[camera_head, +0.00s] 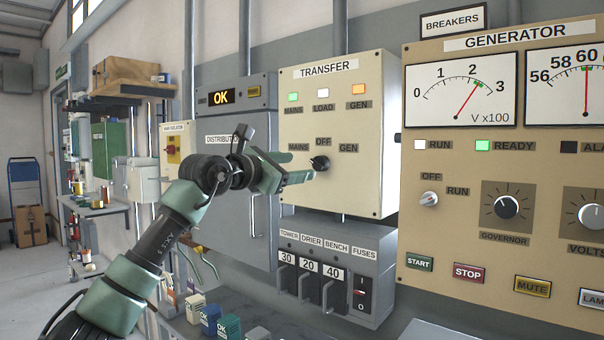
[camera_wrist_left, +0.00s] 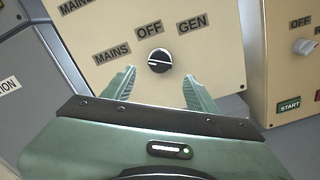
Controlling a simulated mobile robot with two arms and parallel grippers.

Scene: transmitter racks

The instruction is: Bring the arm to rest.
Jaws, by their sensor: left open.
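My left arm (camera_head: 155,250) comes in from the left and reaches up toward the transfer box (camera_head: 338,110). My left gripper (camera_head: 295,178) is open and empty in front of that box. Its fingers point at the black selector knob (camera_head: 320,163), which sits under the MAINS, OFF and GEN labels. In the left wrist view the knob (camera_wrist_left: 159,61) lies beyond the two spread fingertips (camera_wrist_left: 160,80), with nothing between them. The gripper looks apart from the knob. My right gripper is not in view.
The generator panel (camera_head: 500,235) with meters, knobs and buttons stands at the right. A fuse box (camera_head: 335,278) with several switches hangs below the transfer box. The grey distribution cabinet (camera_head: 236,215) is behind my arm. Small boxes (camera_head: 228,327) stand at the bottom. Open floor (camera_head: 30,275) shows far left.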

